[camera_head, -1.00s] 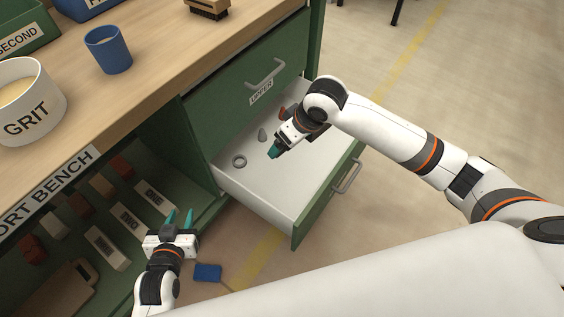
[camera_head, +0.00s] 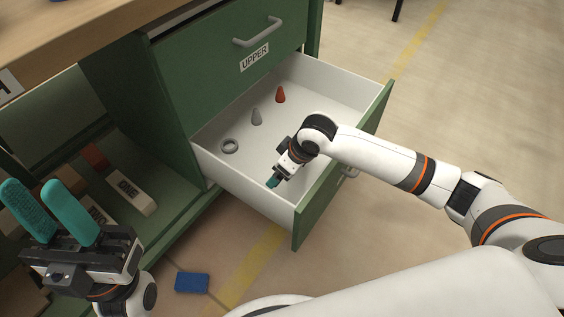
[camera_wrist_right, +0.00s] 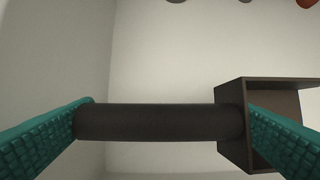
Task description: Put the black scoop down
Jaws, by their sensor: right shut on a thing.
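The black scoop shows in the right wrist view, its dark round handle (camera_wrist_right: 160,122) lying crosswise between the teal fingers and its box-shaped scoop end (camera_wrist_right: 232,135) at the right. My right gripper (camera_head: 272,182) is shut on the scoop, low inside the open drawer near its front left corner. In the head view the scoop is hidden by the gripper, and I cannot tell whether it touches the drawer floor. My left gripper (camera_head: 40,200) is open and empty, at the lower left in front of the bench shelf.
The open white drawer (camera_head: 325,98) holds a grey ring (camera_head: 230,146), a grey cone (camera_head: 256,117) and a red cone (camera_head: 280,95). The closed drawer marked UPPER (camera_head: 225,62) is above. A blue block (camera_head: 192,282) lies on the floor. The drawer's middle is clear.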

